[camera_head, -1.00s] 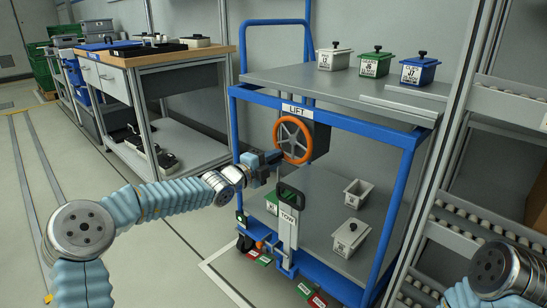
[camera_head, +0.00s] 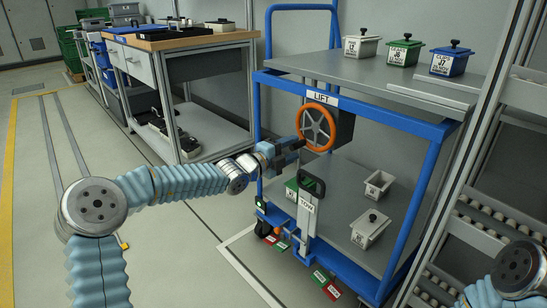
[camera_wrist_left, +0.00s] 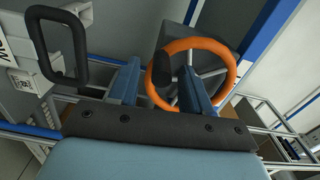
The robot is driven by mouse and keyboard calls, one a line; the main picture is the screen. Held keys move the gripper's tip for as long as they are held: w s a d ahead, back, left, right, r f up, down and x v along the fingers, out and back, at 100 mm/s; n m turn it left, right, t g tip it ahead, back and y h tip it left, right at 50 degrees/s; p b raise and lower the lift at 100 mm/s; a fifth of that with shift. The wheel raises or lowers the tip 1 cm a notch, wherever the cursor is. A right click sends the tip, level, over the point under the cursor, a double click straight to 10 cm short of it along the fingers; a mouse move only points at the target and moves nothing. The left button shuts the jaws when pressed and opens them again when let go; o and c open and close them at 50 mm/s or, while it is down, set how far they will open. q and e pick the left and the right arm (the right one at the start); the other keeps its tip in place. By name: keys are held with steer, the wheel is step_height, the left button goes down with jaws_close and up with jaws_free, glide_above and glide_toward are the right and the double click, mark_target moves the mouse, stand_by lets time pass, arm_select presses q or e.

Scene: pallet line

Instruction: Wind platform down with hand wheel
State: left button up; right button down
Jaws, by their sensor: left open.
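The orange hand wheel (camera_head: 316,127) with grey spokes sits on a dark housing under the LIFT label on the blue trolley. My left gripper (camera_head: 296,146) is open at the wheel's lower left side. In the left wrist view the wheel (camera_wrist_left: 230,72) shows ahead, with its dark handle knob (camera_wrist_left: 163,66) between the two fingers (camera_wrist_left: 160,84); I cannot tell whether they touch it. The grey platform (camera_head: 330,66) is the trolley's upper deck and carries lidded white, green and blue boxes. My right arm shows at the lower right, its gripper out of view.
The TOW handle (camera_head: 308,190) stands just below my left gripper. The lower deck (camera_head: 340,184) holds small open and lidded boxes. Red and green pedals (camera_head: 326,284) lie near the floor. A roller rack (camera_head: 480,200) stands at right; the floor at left is clear.

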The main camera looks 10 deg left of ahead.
arm_select(q)
steer(key=p+v, duration=0.1)
steer(key=v, duration=1)
steer(key=shift+s, duration=0.2)
steer(key=shift+a, duration=0.1)
steer(key=s+d+f+m+g+y+p, duration=0.1)
steer(key=s+d+f+m+g+p, duration=0.15)
steer(key=s+f+m+g, duration=0.35)
steer(key=s+d+f+m+g+p, duration=0.15)
steer(key=s+d+f+m, duration=0.25)
steer(key=f+m, duration=0.55)
steer(key=s+d+f+m+g+y+p, duration=0.1)
steer(key=s+d+f+m+g, duration=0.35)
steer(key=f, duration=0.45)
steer(key=s+a+f+m+g+y+p, duration=0.1)
steer(key=s+f+m, duration=0.4)
steer(key=m, duration=0.8)
steer(key=s+a+f+m+g+y+p, duration=0.1)
steer(key=s+f+m, duration=0.4)
steer(key=s+m, duration=0.7)
steer(key=shift+s+a+f+m+y+p, duration=0.25)
steer(key=shift+m+y+p, duration=0.35)
steer(key=shift+y, duration=0.4)
